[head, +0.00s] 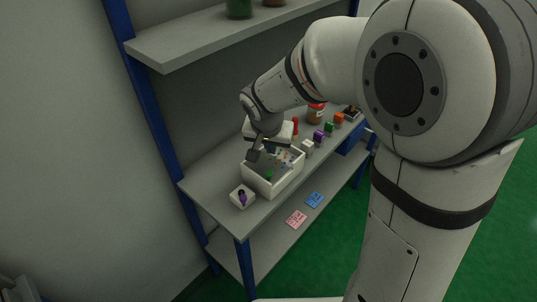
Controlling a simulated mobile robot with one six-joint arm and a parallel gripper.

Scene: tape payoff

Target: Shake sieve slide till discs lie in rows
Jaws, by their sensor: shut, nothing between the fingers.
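An open white box (287,181) sits on the grey shelf top, with small coloured pieces (285,160) inside, one of them green. They are too small to tell whether they are discs or lie in rows. My gripper (254,155) is shut and empty, over the box's back left side. I cannot tell whether it touches the box. A small white block with a purple knob (242,196) stands in front of the box, near the shelf's front left end. I cannot make out which part is the sieve slide; my wrist hides some of the box's back.
Right of the box stand several small cubes, among them white (307,147), purple (319,137), green (329,128) and orange (339,118), and a jar (316,114). An upper shelf (200,42) hangs above. Pink (296,219) and blue (314,200) cards lie on the lower shelf.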

